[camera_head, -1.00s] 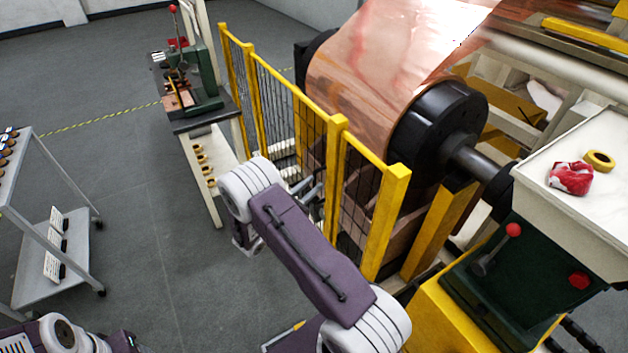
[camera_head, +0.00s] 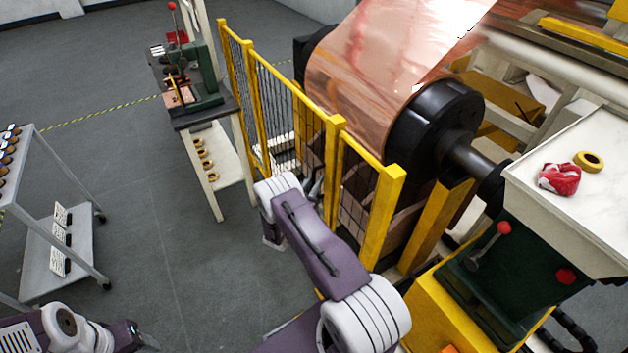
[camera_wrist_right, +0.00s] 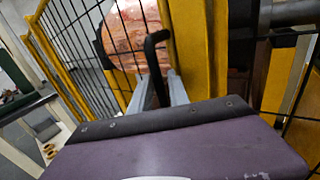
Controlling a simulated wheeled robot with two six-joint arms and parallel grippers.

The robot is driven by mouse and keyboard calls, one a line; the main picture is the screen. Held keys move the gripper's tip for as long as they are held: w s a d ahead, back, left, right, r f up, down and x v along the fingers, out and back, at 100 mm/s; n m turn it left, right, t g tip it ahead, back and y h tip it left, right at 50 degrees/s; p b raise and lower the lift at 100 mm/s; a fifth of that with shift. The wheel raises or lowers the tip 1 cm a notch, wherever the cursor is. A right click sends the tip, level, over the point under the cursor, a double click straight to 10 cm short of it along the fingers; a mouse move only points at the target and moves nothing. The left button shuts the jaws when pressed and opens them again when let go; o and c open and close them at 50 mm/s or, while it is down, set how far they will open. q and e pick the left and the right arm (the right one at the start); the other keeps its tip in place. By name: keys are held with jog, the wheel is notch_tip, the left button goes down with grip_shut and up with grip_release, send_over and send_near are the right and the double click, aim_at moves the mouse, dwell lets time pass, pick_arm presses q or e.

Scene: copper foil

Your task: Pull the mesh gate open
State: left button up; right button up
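The yellow-framed mesh gate (camera_head: 293,118) stands in the fence line before the copper roll and looks closed, in line with the panels beside it. In the right wrist view its black mesh (camera_wrist_right: 85,35) is at left, with a black bent handle (camera_wrist_right: 152,48) beside a thick yellow upright (camera_wrist_right: 195,50). My right gripper (camera_head: 316,186) is at the gate's near edge. In the wrist view its two grey fingers (camera_wrist_right: 159,92) are apart with the handle between them; contact is unclear. My left arm is at the bottom left; its gripper (camera_head: 146,341) barely shows.
Behind the fence is a copper foil roll (camera_head: 375,65) on a black core. A green machine with a red-knobbed lever (camera_head: 503,229) stands at right. A bench (camera_head: 205,115) stands beyond the gate, and a grey cart (camera_head: 60,240) at left. Grey floor between them is clear.

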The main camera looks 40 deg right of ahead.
grip_shut()
dwell(1.5)
